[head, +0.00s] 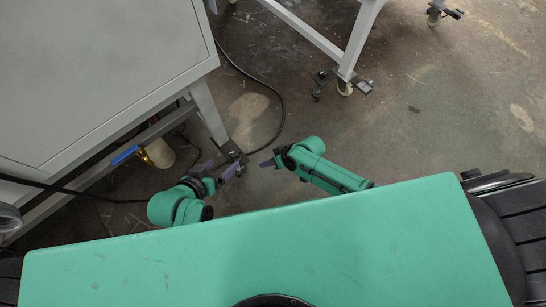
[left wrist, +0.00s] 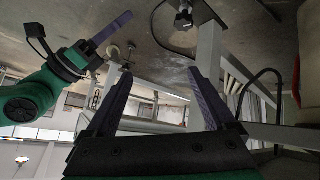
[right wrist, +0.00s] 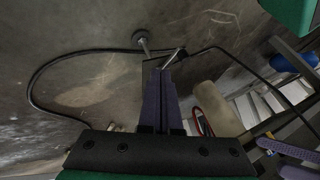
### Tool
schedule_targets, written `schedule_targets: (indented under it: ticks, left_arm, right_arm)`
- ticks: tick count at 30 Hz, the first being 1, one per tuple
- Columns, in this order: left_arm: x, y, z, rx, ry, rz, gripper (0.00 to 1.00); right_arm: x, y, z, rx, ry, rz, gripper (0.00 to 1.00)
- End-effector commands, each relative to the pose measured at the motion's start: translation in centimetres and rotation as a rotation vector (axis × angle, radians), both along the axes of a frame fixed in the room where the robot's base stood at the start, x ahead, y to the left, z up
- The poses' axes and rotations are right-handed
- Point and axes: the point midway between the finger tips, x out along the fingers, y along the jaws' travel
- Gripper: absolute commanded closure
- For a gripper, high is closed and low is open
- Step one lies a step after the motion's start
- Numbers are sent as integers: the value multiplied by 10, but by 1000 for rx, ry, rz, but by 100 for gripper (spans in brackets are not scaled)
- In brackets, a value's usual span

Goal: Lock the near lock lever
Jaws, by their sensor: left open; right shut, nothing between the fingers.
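The near caster (head: 232,152) is a small dark part at the foot of the grey machine's leg (head: 208,108) in the head view. Its lock lever is too small there to tell whether it is up or down. In the left wrist view a dark caster foot (left wrist: 184,18) shows at the top, beyond the fingers. In the right wrist view a metal foot (right wrist: 142,40) stands just past the fingertips. My left gripper (head: 221,166) is open and empty, beside the caster. My right gripper (head: 266,163) is shut and empty, to the caster's right; it also shows in the left wrist view (left wrist: 125,20).
The grey machine cabinet (head: 95,70) fills the left, with a blue valve handle (head: 125,155) low on its side. A black cable (head: 281,105) curves over the floor by the caster. A white table frame (head: 358,40) on casters stands at the back. Floor to the right is clear.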

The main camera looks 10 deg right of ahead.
Motion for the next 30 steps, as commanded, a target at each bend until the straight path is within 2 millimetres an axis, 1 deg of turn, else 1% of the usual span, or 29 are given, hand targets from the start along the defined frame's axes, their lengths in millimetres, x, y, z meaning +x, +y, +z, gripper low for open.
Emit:
schedule_targets:
  ticks: [1,3,6,9,26,28,30]
  left_arm:
    - [0,8,11,32,38,0,12]
    - [-4,20,15,78,97,-3,12]
    - [-10,33,20,122,162,-2,12]
    - [-13,39,22,144,195,-1,12]
    - [-15,41,21,150,205,-1,12]
    - [-15,41,20,152,205,-2,12]
    - [-15,41,20,152,205,-2,12]
  right_arm:
    - [-3,-5,11,-1,2,1,100]
    - [-5,-10,18,0,1,0,100]
    - [-8,-16,25,1,2,0,100]
    - [-9,-18,28,0,0,0,100]
    - [-9,-19,28,0,0,0,100]
    - [-10,-15,30,5,-2,2,100]
    - [-16,-4,39,18,-12,10,100]
